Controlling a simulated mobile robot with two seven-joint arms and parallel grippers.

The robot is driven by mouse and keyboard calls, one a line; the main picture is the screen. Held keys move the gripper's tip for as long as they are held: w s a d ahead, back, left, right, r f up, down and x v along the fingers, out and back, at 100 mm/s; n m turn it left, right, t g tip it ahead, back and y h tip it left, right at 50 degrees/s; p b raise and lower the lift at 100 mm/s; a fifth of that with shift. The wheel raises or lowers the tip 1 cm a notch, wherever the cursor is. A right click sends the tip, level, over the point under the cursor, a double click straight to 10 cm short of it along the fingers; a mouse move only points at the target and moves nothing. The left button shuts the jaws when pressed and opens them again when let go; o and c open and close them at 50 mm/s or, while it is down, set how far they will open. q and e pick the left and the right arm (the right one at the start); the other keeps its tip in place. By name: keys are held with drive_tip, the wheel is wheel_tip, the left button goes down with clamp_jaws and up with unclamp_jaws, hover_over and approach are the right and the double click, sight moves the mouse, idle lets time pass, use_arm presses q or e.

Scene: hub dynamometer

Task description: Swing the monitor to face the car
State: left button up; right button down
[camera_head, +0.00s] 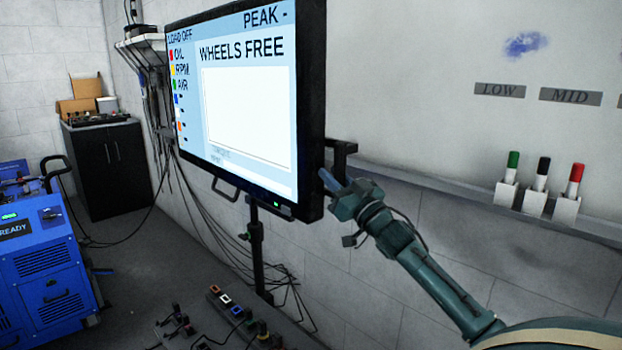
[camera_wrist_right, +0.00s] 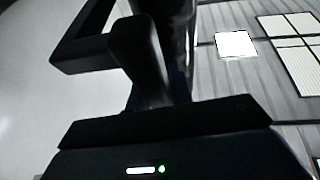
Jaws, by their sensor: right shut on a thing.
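The monitor (camera_head: 250,100) is a large dark-framed screen reading "WHEELS FREE". It faces left and toward me, and its right edge is nearest the wall on that side. A dark side handle (camera_head: 343,150) sticks out from its right edge. My right gripper (camera_head: 334,183) reaches in from the right and is shut on this handle; the monitor's edge partly hides the fingertips. My left gripper and the car are not in view.
A stand pole (camera_head: 258,250) and hanging cables are below the monitor. A ledge with green, black and red markers (camera_head: 540,180) runs along the right wall. A blue machine (camera_head: 45,260) stands at the left, a black cabinet (camera_head: 105,165) behind it. Plugs and sockets (camera_head: 235,312) lie low in front.

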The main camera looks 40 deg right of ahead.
drive_tip(key=shift+d+f, duration=0.1)
drive_tip(key=shift+d, duration=0.6)
drive_tip(key=c, duration=1.3)
unclamp_jaws()
drive_tip(key=shift+a, duration=0.1)
drive_tip(key=shift+s+f, duration=0.2)
drive_tip(key=shift+s, duration=0.2)
drive_tip(key=b+v, duration=0.1)
drive_tip(key=v, duration=1.1)
drive_tip(key=shift+s+r, duration=0.1)
drive_tip(key=shift+s, duration=0.15)
